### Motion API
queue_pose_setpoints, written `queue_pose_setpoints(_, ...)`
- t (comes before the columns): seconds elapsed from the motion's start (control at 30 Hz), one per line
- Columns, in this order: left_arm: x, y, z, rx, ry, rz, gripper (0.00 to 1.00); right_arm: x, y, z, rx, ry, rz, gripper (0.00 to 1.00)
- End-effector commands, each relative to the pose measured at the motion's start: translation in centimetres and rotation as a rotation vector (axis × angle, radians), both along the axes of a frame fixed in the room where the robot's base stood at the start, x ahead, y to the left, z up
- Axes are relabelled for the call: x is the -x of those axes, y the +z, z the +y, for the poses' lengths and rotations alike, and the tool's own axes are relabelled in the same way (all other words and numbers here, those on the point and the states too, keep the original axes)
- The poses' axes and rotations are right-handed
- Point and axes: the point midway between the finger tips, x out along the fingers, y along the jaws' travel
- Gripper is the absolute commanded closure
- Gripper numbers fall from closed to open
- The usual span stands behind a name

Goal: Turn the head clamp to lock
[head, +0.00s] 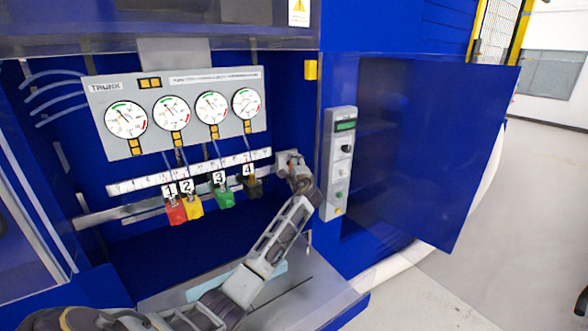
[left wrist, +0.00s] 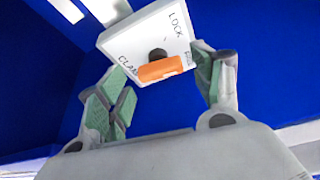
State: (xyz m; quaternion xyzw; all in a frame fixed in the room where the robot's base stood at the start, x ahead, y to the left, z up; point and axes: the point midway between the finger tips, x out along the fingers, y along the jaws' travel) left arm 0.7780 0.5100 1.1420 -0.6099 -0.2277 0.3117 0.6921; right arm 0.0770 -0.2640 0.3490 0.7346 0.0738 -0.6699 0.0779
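The head clamp's orange handle (left wrist: 160,68) sits on a dark pivot in front of a white plate (left wrist: 145,36) in the left wrist view. The plate carries the words LOCK and, partly covered, what looks like CLAMP. My left gripper (left wrist: 163,76) is open, with green-padded fingers on either side of the handle and visible gaps; the right finger is nearer and overlaps the plate's edge. In the head view my left gripper (head: 301,184) is at the plate (head: 288,158), right of the numbered blocks, and hides the handle. My right gripper is not in view.
A gauge panel (head: 180,84) stands above a white scale bar (head: 140,181). Red (head: 176,213), yellow (head: 194,208), green (head: 223,198) and dark (head: 254,188) numbered blocks hang left of my gripper. A control box (head: 338,165) and open blue door (head: 445,150) are at right.

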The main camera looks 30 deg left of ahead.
Motion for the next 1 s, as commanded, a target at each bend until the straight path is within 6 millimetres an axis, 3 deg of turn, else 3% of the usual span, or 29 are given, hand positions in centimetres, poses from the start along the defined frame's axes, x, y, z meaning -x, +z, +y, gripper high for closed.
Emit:
queue_pose_setpoints(0.47,0.5,0.1,-0.5,-0.001,0.0,0.0,0.34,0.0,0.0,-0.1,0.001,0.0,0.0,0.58)
queue_pose_setpoints(1.0,3.9,0.3,-4.0,0.0,-0.001,0.0,0.34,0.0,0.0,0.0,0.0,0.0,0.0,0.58)
